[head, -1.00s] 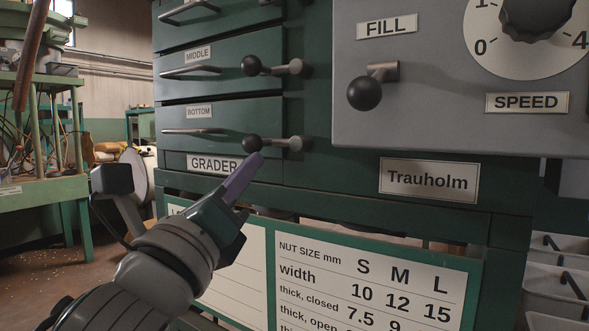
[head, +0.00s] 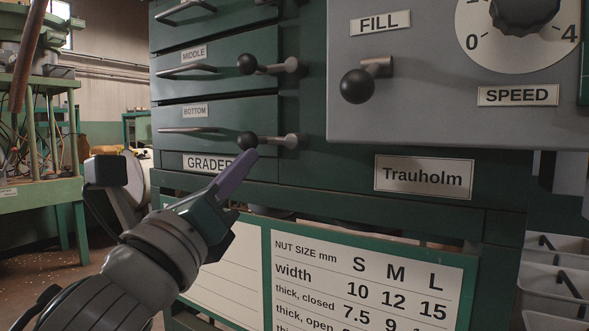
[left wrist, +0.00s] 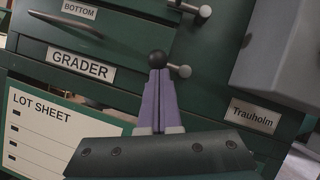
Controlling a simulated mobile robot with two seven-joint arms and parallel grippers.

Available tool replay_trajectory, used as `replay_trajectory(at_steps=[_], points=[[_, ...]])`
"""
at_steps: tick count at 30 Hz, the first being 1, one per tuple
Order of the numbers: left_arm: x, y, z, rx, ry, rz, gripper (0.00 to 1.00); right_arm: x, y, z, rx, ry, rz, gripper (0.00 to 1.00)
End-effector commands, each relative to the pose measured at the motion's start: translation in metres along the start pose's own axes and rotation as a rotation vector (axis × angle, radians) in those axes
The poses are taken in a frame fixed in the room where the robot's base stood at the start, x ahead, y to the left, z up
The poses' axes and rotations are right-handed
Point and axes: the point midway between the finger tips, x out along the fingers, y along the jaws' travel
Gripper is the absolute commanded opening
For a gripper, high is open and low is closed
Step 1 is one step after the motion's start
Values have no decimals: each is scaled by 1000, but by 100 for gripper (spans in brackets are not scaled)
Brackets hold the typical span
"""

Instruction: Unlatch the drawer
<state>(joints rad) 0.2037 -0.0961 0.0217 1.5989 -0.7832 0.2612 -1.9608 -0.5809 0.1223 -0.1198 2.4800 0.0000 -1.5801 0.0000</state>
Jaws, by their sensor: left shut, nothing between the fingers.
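The green grader cabinet has a drawer labelled BOTTOM (head: 196,127) with a bar handle (head: 188,130). Its latch (head: 268,140) is a lever with a black ball knob pointing left and a grey pivot at the right. The drawer labelled MIDDLE (head: 200,68) above has a like latch (head: 267,65), also lying level. My left gripper (head: 250,158) is shut and empty, its purple fingertips just below the bottom latch's black knob. In the left wrist view the fingertips (left wrist: 160,73) overlap the lower edge of the knob (left wrist: 157,59); I cannot tell whether they touch. My right gripper is not in view.
A grey control box (head: 440,110) with a FILL lever (head: 362,83) and SPEED dial juts out at the right. A nut size chart (head: 368,285) hangs below the drawers. Grey bins (head: 552,285) stand at the lower right.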

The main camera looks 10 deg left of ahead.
Motion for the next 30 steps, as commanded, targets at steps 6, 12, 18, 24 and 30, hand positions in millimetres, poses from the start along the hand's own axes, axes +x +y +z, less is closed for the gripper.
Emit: replay_trajectory(at_steps=[6,12,18,24,30], points=[[1,1,2,41,-2,-22,0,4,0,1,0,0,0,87],[2,2,4,109,-3,-56,0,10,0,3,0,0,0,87],[4,3,9,238,-4,-121,0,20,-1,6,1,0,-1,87],[8,4,16,406,-4,-205,0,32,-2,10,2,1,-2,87],[11,2,23,578,-3,-291,0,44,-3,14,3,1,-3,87]])
